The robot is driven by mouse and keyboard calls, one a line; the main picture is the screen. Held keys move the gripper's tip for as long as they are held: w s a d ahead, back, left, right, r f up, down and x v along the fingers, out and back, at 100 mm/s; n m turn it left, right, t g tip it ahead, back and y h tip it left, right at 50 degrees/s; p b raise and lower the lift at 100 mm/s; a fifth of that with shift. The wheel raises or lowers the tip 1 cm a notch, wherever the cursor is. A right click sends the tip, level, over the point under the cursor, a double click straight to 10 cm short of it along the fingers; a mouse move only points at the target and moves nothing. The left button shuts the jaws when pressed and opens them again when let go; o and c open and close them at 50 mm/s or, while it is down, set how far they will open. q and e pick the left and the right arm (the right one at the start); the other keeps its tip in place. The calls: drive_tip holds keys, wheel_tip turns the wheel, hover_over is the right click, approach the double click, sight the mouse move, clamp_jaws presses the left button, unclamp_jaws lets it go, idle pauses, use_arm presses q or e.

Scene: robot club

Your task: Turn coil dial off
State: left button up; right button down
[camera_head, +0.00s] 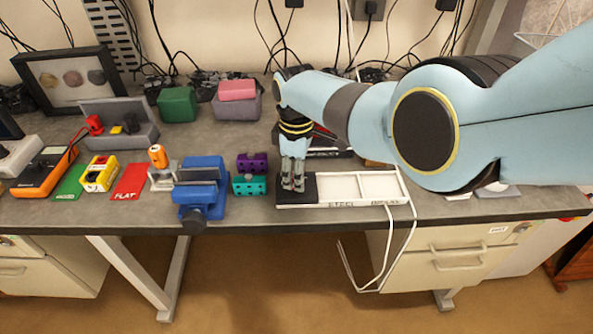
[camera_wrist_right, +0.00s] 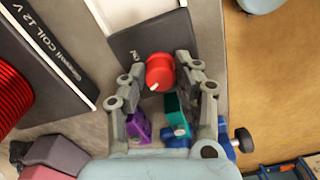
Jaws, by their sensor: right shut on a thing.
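The coil dial (camera_wrist_right: 160,72) is a round red knob with a white pointer mark, which faces the lower left in the right wrist view. It sits on a dark plate (camera_wrist_right: 128,45) at the end of a white tray. In the head view the dial is hidden by my right gripper (camera_head: 293,187), which points down over the dark plate (camera_head: 312,186). In the right wrist view my right gripper (camera_wrist_right: 164,76) has its fingers on either side of the dial and is shut on it. A black box (camera_wrist_right: 50,55) reads "COIL 12 V". My left gripper is not in view.
The white tray (camera_head: 360,203) has labelled compartments. Left of the gripper stand teal (camera_head: 249,186) and purple (camera_head: 251,163) blocks and a blue vise (camera_head: 203,190). My right arm covers the table's right part.

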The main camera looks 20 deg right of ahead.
drive_tip(key=shift+n, duration=1.7)
drive_tip(key=c, duration=1)
unclamp_jaws()
drive_tip(key=shift+o, duration=0.2)
wheel_tip(320, 180, up, 12)
